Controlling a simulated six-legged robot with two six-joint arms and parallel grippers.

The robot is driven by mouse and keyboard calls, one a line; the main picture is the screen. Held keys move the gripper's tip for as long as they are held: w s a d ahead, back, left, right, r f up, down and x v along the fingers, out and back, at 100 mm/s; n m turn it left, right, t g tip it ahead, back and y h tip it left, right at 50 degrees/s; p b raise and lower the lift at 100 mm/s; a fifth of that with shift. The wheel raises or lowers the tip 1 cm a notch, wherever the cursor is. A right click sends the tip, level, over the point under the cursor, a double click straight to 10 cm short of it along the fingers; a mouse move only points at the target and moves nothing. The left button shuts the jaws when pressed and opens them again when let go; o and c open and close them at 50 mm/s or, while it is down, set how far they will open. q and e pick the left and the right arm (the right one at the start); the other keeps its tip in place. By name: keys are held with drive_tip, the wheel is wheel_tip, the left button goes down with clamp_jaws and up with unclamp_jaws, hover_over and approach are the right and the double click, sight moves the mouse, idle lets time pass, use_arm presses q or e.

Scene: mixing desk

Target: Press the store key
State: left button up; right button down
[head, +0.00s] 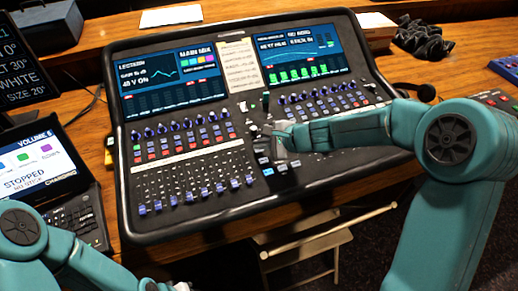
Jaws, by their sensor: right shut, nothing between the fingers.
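The mixing desk (190,217) fills the middle of the head view, tilted toward me, with two lit screens. My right gripper (279,134) is shut and empty over the centre section of the desk, its fingers pointing left. Below its tips is a small group of keys: a blue-lit key (268,171) and pale keys (282,168) beside it. The labels are too small to read, so I cannot tell which is the store key. Whether the fingertips touch the panel is unclear. My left gripper (165,287) shows only in part at the bottom edge.
A tablet (42,160) and a keypad (85,215) stand left of the desk. A paper sheet (239,67) lies between the screens. Black cable (422,40) lies at the back right. A folding chair (300,248) stands in front, below.

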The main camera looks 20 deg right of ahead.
drive_tip(key=shift+f, duration=0.25)
idle(0.5)
drive_tip(key=shift+r+p, duration=0.3)
drive_tip(key=shift+r, duration=0.45)
drive_tip(key=r+p, duration=0.2)
drive_tip(key=r, duration=0.1)
drive_tip(key=r+p, duration=0.2)
drive_tip(key=shift+s, duration=0.35)
idle(0.6)
